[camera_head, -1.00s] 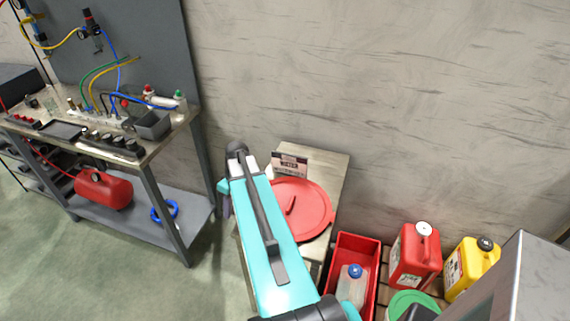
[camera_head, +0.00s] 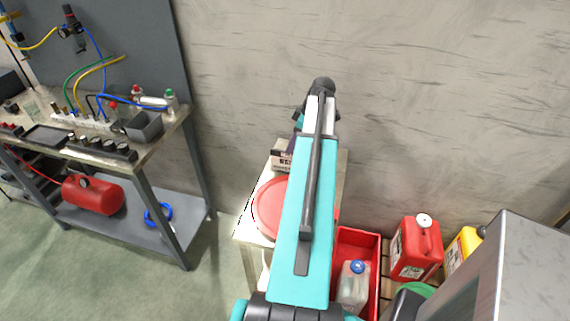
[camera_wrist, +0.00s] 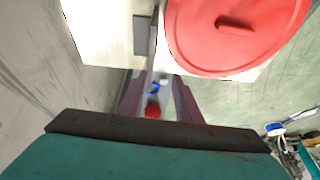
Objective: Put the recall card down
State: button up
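The recall card (camera_head: 282,157), a small pale card with dark print and a dark upper band, stands at the back of a small table (camera_head: 246,232) near the wall in the head view. Its right side is partly hidden by my arm. My gripper (camera_head: 296,146) is above and beside the card's right edge; whether they touch cannot be told.
A round red lid (camera_head: 268,209) lies on the small table and shows large in the wrist view (camera_wrist: 235,35). A red bin (camera_head: 358,243) with a clear container stands to the right, beside a red canister (camera_head: 415,252). A workbench (camera_head: 150,155) stands left, with free floor before it.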

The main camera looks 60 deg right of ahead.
jog(key=shift+s+d+r, duration=0.4)
jog(key=shift+s+d, duration=0.05)
jog(key=shift+d, duration=0.1)
jog(key=shift+s+d+r, duration=0.35)
jog(key=shift+s+d, duration=0.1)
jog(key=shift+d, duration=0.1)
jog(key=shift+f, duration=0.1)
jog(key=p, duration=0.2)
send_near(281, 169)
jog(key=shift+w+f, duration=0.1)
jog(key=shift+p+x, duration=1.1)
jog(key=shift+x, duration=0.1)
jog(key=shift+p+x, duration=0.35)
jog(key=shift+x, duration=0.85)
jog(key=shift+w+d, duration=0.1)
jog(key=shift+d, duration=0.05)
jog(key=shift+f+b, duration=0.25)
jog(key=shift+b, duration=0.2)
